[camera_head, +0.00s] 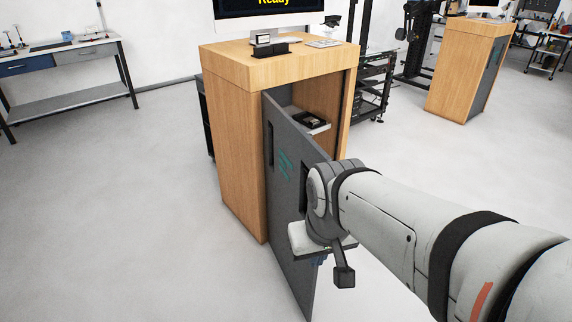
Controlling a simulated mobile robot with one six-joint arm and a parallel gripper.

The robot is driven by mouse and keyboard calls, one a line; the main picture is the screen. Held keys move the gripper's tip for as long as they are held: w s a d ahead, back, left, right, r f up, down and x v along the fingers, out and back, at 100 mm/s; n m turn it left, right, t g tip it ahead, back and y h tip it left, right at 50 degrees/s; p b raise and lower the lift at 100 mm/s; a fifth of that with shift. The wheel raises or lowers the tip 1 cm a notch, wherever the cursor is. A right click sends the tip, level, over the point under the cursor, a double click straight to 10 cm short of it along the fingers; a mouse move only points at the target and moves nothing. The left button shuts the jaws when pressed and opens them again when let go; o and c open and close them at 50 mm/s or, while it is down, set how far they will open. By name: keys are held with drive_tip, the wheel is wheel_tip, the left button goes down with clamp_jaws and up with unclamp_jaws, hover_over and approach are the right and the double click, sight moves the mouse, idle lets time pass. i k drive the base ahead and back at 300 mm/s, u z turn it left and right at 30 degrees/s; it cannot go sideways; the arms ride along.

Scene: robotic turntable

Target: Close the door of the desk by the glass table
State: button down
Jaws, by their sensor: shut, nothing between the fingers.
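The wooden desk (240,140) stands in the middle, with a screen on top. Its grey door (283,185), with a teal mark and dark slots, stands well open, swung out towards me from the left front edge. The desk's inside shows, with a dark item on a shelf (318,128). My gripper (343,276) is shut and empty, low by the door's free edge. My wrist covers part of the door; I cannot tell whether they touch. No glass table can be made out.
A second similar wooden desk (460,68) stands at the back right. A dark equipment rack (374,82) is behind the near desk on the right. A workbench (65,62) stands at the left. The floor at left and front is clear.

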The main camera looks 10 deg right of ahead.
sight(290, 153)
drive_tip(key=z, duration=0.1)
drive_tip(key=i, duration=1)
drive_tip(key=u, duration=0.55)
drive_tip(key=k, duration=1.15)
drive_tip(key=z, duration=0.7)
drive_tip(key=i, duration=0.75)
